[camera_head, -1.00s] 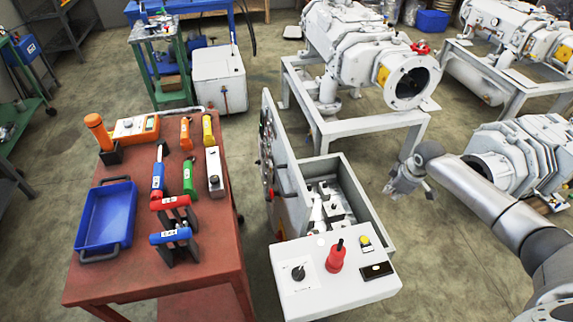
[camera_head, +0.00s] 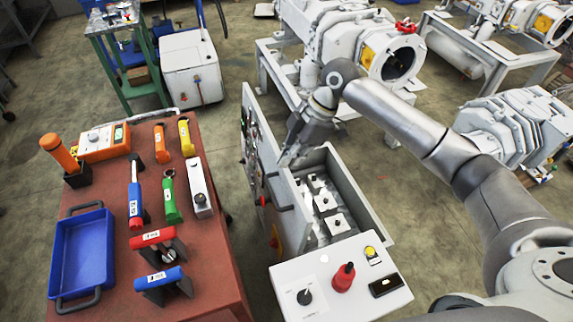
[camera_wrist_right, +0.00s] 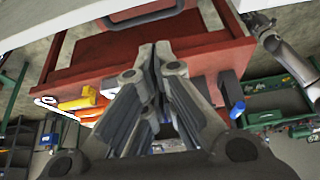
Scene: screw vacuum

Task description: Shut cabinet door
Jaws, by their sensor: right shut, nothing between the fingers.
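The cabinet (camera_head: 362,196) is a grey-white open-topped box with white blocks inside and a control panel (camera_head: 340,285) at its near end. Its door (camera_head: 285,196) stands upright and open along the left side, with switches and a handle on its left face. My right gripper (camera_head: 289,160) is shut and empty. It points down near the door's upper edge, on the cabinet side; I cannot tell whether it touches. In the right wrist view, the shut fingertips (camera_wrist_right: 155,50) point towards the red table. My left gripper is not in view.
A red table (camera_head: 215,255) with tools and a blue tray (camera_head: 83,255) stands left of the door, with a narrow floor gap between. White pump machines (camera_head: 345,45) on stands are behind. Open floor (camera_head: 430,215) lies right of the cabinet.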

